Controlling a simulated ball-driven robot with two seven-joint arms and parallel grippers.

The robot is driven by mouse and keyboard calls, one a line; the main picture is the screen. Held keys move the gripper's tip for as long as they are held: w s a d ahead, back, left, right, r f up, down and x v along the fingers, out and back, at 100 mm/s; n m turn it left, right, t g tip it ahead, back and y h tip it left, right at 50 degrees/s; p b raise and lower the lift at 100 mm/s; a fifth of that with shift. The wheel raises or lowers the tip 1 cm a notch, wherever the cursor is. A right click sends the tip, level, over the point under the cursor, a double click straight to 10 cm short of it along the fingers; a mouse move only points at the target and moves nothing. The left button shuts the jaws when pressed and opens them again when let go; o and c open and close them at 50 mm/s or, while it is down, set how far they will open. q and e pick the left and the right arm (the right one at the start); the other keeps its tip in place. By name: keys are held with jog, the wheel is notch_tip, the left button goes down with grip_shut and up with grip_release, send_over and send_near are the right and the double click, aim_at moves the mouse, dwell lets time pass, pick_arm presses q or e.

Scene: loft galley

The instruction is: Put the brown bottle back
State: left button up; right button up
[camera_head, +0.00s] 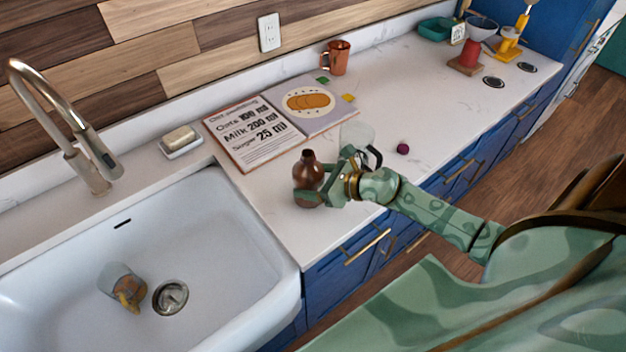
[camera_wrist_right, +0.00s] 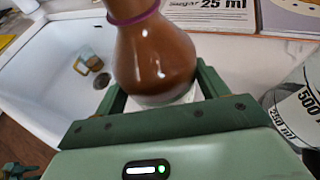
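The brown bottle (camera_head: 308,170) is a dark, round-bodied bottle with a narrow neck. My right gripper (camera_head: 318,187) is low at the bottle with a finger on each side. In the right wrist view the bottle (camera_wrist_right: 155,60) fills the gap between the fingers, with a purple ring at its neck. Its belly hides the fingertips, so contact is unclear. I cannot tell whether its base touches the counter.
A clear measuring jug (camera_head: 357,137) stands close behind my right gripper. An open recipe book (camera_head: 245,135) lies behind the bottle. The sink (camera_head: 215,245) holds a tipped glass (camera_head: 122,287). A copper mug (camera_head: 339,57) and a small purple ball (camera_head: 402,149) are farther along the counter.

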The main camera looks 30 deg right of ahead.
jog(key=shift+o, duration=1.4)
jog(key=shift+r, duration=0.3)
jog(key=v, duration=1.2)
jog(key=shift+f, duration=0.15)
